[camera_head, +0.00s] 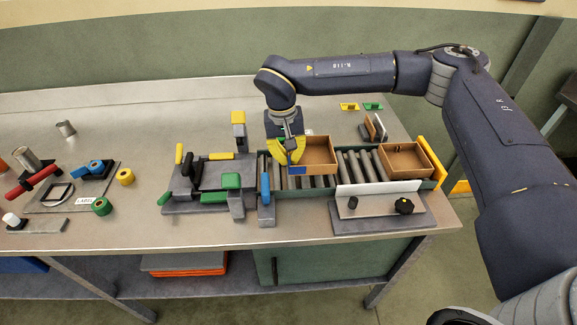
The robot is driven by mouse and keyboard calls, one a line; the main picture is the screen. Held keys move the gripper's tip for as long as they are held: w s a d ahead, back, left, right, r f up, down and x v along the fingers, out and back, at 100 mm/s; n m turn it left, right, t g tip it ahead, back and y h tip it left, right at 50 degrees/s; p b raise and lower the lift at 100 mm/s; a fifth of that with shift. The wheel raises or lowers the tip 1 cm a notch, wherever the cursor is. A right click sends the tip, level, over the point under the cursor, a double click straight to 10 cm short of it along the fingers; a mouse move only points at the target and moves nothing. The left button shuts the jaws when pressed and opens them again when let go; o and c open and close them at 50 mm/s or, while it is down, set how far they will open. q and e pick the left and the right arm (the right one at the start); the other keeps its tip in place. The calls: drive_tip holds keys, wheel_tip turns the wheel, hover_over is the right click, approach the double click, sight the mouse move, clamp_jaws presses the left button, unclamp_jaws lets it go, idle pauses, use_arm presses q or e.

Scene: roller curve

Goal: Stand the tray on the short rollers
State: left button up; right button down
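A shallow brown tray (320,152) stands on the grey rollers (352,165) of a short roller bed, left of its middle. A blue patch (296,170) shows at its near left corner. A second brown tray (404,148) is at the right end of the same bed. My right gripper (286,157) comes down at the left wall of the first tray, its yellow fingers overlapping that wall in the picture. Whether the fingers are closed on the wall cannot be made out. My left gripper is not in view.
A grey fixture with green and yellow blocks (231,181) adjoins the bed's left end. A yellow bar (430,162) closes the right end.

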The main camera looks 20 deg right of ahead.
drive_tip(key=shift+f, duration=1.95)
drive_tip(key=c, duration=2.1)
unclamp_jaws()
drive_tip(key=shift+f, duration=0.1)
drive_tip(key=o, duration=0.5)
wheel_tip(320, 180, up, 12)
drive_tip(key=a, duration=0.1)
drive_tip(key=shift+w, duration=0.1)
drive_tip(key=shift+a, duration=0.1)
